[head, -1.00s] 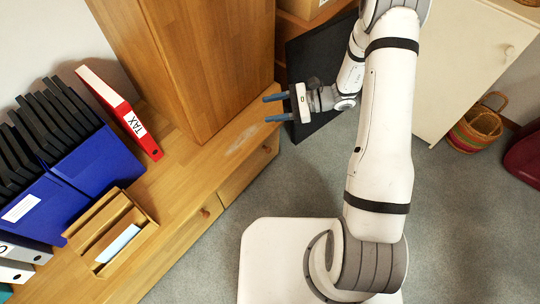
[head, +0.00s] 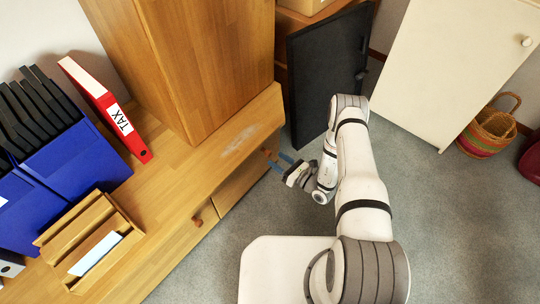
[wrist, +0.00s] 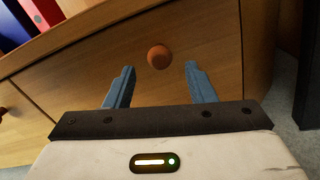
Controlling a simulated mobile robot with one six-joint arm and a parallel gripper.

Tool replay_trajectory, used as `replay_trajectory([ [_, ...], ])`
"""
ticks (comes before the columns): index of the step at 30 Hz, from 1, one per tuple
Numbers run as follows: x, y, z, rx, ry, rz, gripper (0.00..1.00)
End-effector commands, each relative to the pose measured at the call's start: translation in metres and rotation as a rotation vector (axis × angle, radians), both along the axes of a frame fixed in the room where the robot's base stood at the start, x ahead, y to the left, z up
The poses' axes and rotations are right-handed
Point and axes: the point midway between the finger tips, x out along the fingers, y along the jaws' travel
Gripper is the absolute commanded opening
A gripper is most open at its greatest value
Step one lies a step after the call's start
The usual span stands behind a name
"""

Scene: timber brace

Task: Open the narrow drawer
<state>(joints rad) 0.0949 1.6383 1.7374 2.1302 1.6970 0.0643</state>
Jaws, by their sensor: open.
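The narrow drawer (head: 243,184) is the right-hand one in the low wooden cabinet, and its front looks flush with the cabinet. Its round wooden knob (head: 266,152) shows just beyond my fingertips in the head view. In the wrist view the knob (wrist: 158,56) stands between and slightly beyond the two blue fingers. My gripper (head: 280,161) is open and empty, pointing at the drawer front. In the wrist view the fingers (wrist: 160,70) have clear space on both sides of the knob. I cannot tell whether they overlap the knob in depth.
A wider drawer with its own knob (head: 208,213) lies to the left. A tall wooden cabinet (head: 205,60) stands on the top, with a red TAX binder (head: 110,112) beside it. A black panel (head: 322,75) stands close behind my gripper. Grey carpet (head: 205,265) is free in front.

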Motion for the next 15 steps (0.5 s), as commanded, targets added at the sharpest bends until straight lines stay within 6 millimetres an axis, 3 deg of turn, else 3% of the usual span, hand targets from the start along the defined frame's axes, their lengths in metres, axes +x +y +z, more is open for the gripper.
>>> replay_trajectory([
  [6,0.021,0.030,-0.001,0.000,-0.003,0.006,0.50],
  [15,0.034,0.045,0.000,-0.001,-0.001,0.004,0.50],
])
